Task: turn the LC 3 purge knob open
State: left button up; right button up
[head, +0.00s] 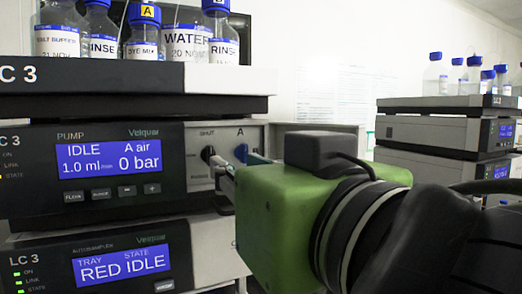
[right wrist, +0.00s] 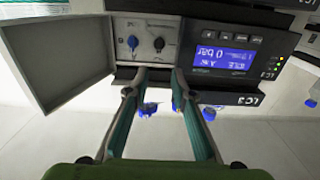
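The LC 3 pump module (head: 90,205) faces me in the head view, its display reading IDLE, A air, 1.0 ml, 0 bar. On its right-hand panel are a black knob (head: 208,153) and a blue knob (head: 241,152); small print there is unreadable. Both the blue knob (right wrist: 132,43) and the black knob (right wrist: 159,44) show in the right wrist view, where the module appears upside down. My right gripper (right wrist: 159,72) is open and empty, its fingers pointing at the panel, roughly in line with the black knob; no contact is visible. My left gripper is out of view.
An open grey door (right wrist: 58,58) stands beside the knob panel. Bottles (head: 185,38) stand on top of the stack. The autosampler (head: 130,262), reading RED IDLE, is below the pump. Another stack (head: 425,133) with bottles stands at the right.

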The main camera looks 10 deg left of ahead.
aim_at(212, 152)
jog(key=p+x, duration=0.5)
jog(key=x, duration=0.7)
jog(key=shift+w+r+p, duration=0.1)
jog(key=shift+w+p, duration=0.05)
jog(key=shift+p, duration=0.25)
jog(key=shift+w+a, duration=0.35)
jog(key=shift+w, duration=0.15)
grip_shut()
